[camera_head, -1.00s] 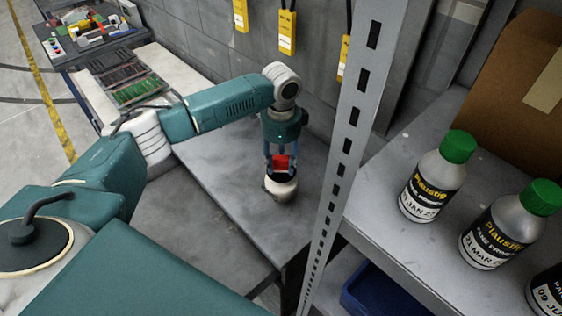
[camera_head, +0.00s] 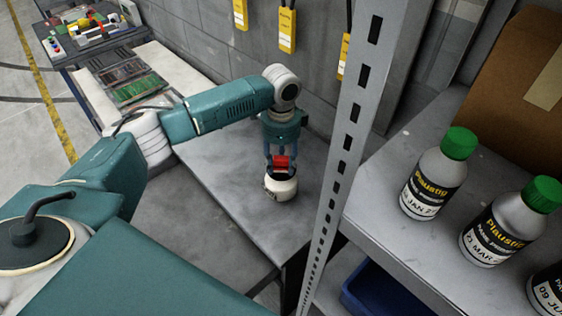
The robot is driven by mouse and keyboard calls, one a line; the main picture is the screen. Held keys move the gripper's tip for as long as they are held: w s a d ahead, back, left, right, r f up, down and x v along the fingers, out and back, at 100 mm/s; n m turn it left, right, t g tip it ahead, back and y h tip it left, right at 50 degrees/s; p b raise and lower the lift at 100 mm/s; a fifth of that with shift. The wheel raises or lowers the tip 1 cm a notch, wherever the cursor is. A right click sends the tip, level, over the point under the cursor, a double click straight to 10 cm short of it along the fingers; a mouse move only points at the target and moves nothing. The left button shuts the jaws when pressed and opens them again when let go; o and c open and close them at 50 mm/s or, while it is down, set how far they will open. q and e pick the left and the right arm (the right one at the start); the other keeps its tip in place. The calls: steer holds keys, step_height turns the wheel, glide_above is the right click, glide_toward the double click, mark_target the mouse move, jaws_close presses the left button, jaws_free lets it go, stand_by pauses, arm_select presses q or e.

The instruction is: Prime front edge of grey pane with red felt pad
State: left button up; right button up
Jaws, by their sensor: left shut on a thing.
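My left gripper (camera_head: 281,160) points down over the grey table and is shut on the red felt pad (camera_head: 281,162). The pad is right above the mouth of a small white pot with a dark opening (camera_head: 280,187). I cannot tell whether the pad touches what is inside the pot. The grey pane cannot be made out in this view. My right gripper is not in view.
A perforated metal post (camera_head: 350,140) stands right of my left gripper. Behind it, a grey shelf (camera_head: 400,240) holds green-capped bottles (camera_head: 435,182) and a cardboard box (camera_head: 515,85). A blue bin (camera_head: 375,290) sits below. The grey table (camera_head: 225,190) is clear left of the pot.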

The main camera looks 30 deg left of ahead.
mark_target(281, 160)
arm_select(q)
steer(key=shift+s+f, duration=0.1)
steer(key=shift+f, duration=0.5)
stand_by(1.7)
steer(key=shift+r, duration=3.55)
